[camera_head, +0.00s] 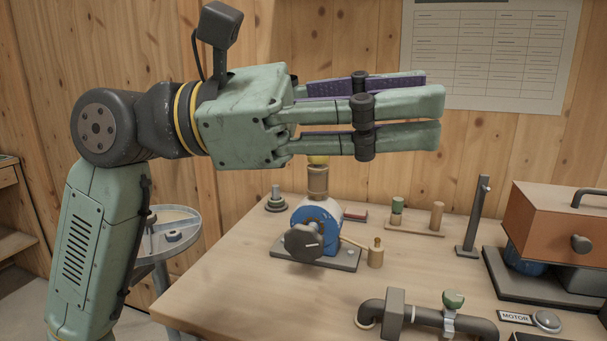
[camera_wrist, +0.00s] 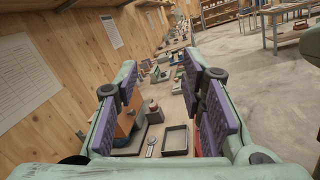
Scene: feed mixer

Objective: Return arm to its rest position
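My arm is raised on the left of the head view, with its wrist level and my gripper (camera_head: 436,108) pointing right, high above the bench. The gripper is pale green with dark joints and purple pads. In the wrist view my gripper (camera_wrist: 168,82) has its padded fingers well apart, with nothing held between them. The bench shows far beyond the gap. The gripper touches nothing that I can see.
Below on the wooden bench (camera_head: 230,285) stand a blue machine with a black knob (camera_head: 304,242), a pipe with a green-handled valve (camera_head: 453,300), a metal post (camera_head: 474,217) and an orange box (camera_head: 556,222). A round grey stand (camera_head: 178,218) is at left. The plank wall is behind.

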